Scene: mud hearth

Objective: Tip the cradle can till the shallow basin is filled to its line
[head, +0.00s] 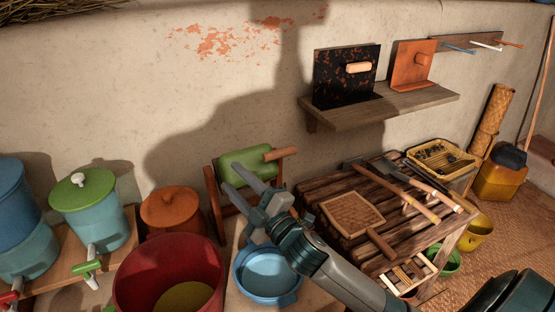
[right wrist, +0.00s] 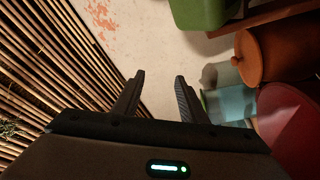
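The cradle can (head: 240,160) is a green can lying on its side in a wooden cradle against the wall, with a wooden handle (head: 284,153) pointing right. Its green side also shows at the top of the right wrist view (right wrist: 200,12). The shallow basin (head: 267,297) is a round blue bowl below the can; its line and fill level cannot be made out. My right gripper (head: 231,179) is open and empty, its fingers in front of the can in the head view. In the right wrist view its fingertips (right wrist: 160,82) are apart with only wall between. My left gripper is not in view.
A red tub (head: 140,268) and a lidded orange pot (head: 172,208) stand left of the basin. Blue and green dispensers (head: 95,215) stand farther left. A slatted table (head: 325,190) with tools is on the right, below a wall shelf (head: 380,108).

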